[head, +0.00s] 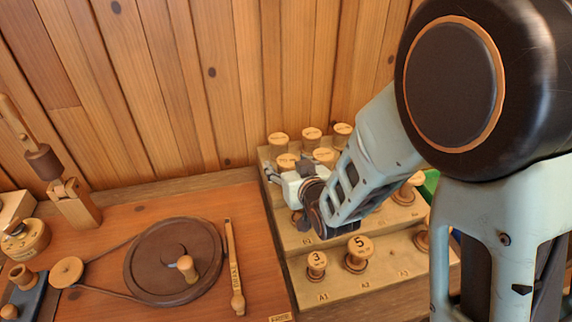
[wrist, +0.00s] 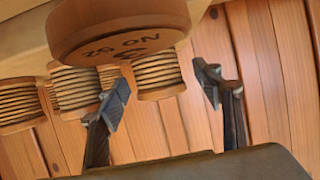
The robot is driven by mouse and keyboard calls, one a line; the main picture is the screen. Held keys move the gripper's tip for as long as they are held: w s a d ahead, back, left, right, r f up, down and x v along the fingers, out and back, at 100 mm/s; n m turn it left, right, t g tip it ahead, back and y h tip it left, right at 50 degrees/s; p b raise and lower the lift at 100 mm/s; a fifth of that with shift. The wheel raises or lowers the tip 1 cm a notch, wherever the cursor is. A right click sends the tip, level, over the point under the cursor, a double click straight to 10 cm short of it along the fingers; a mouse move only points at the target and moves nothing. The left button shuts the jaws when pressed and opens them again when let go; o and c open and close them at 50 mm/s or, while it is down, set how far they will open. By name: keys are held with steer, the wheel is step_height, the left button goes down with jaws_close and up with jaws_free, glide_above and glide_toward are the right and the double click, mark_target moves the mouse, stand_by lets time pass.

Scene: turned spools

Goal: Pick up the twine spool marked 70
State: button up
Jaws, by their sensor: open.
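Wooden-capped spools stand on a stepped wooden rack (head: 330,291). I cannot read a 70 on any cap, so I cannot tell which is the spool marked 70. Several pale-capped spools stand in the back rows, including one at the back left (head: 278,138) and one in the middle (head: 311,133). My gripper (head: 280,172) is among the back rows, partly hiding spools. In the wrist view my gripper (wrist: 163,92) is open, with nothing between its fingers. A large cap with unclear lettering (wrist: 125,22) looms close above the left finger. Twine-wound spools (wrist: 158,72) show beyond it.
Two spools marked 3 (head: 316,260) and 5 (head: 359,247) stand on the front step. My arm covers the rack's right side. A dark wheel (head: 175,262) and a wooden stick (head: 235,270) lie on the bench left of the rack. A plank wall (head: 215,80) rises close behind.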

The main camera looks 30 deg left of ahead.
steer(key=shift+c, duration=0.6)
steer(key=c, duration=1.2)
steer(key=shift+r, duration=0.1)
